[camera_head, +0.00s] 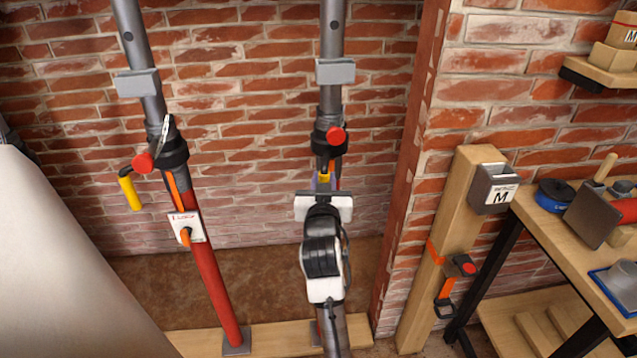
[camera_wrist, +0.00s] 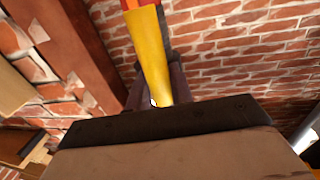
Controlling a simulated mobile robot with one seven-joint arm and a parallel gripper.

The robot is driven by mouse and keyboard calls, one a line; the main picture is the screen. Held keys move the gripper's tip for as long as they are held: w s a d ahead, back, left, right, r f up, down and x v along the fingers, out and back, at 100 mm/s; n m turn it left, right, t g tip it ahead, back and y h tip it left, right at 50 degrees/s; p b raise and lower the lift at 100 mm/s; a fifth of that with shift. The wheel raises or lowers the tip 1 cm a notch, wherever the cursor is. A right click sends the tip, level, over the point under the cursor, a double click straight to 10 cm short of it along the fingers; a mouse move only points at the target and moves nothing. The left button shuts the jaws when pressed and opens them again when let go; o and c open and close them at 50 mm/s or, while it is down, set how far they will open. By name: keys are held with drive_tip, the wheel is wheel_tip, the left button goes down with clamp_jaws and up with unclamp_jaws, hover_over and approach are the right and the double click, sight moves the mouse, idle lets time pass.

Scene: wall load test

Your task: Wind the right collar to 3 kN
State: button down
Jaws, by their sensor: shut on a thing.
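The right collar (camera_head: 329,138) is a dark ring with a red knob on the right grey prop tube (camera_head: 332,100). A yellow handle (camera_head: 324,178) hangs below it, mostly hidden by my arm. My gripper (camera_head: 324,187) is shut on this handle. In the wrist view the yellow handle (camera_wrist: 152,62) runs up between the dark fingers of my gripper (camera_wrist: 155,88), with orange-red at its top. The left collar (camera_head: 168,150) sits on the left prop, with its own yellow handle (camera_head: 130,192) hanging free. Any load reading on the right prop is hidden.
The left prop has a red lower tube (camera_head: 212,275) and a white tag (camera_head: 186,227). A wooden post (camera_head: 440,240) with a grey box marked M (camera_head: 493,188) stands right. A workbench (camera_head: 585,250) with tools is at far right. Brick wall stands close behind.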

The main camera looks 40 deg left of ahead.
drive_tip(key=shift+w+d, duration=1.75)
drive_tip(key=shift+d, duration=0.05)
drive_tip(key=c, duration=1.3)
unclamp_jaws()
drive_tip(key=shift+a, duration=0.1)
drive_tip(key=shift+s, duration=0.2)
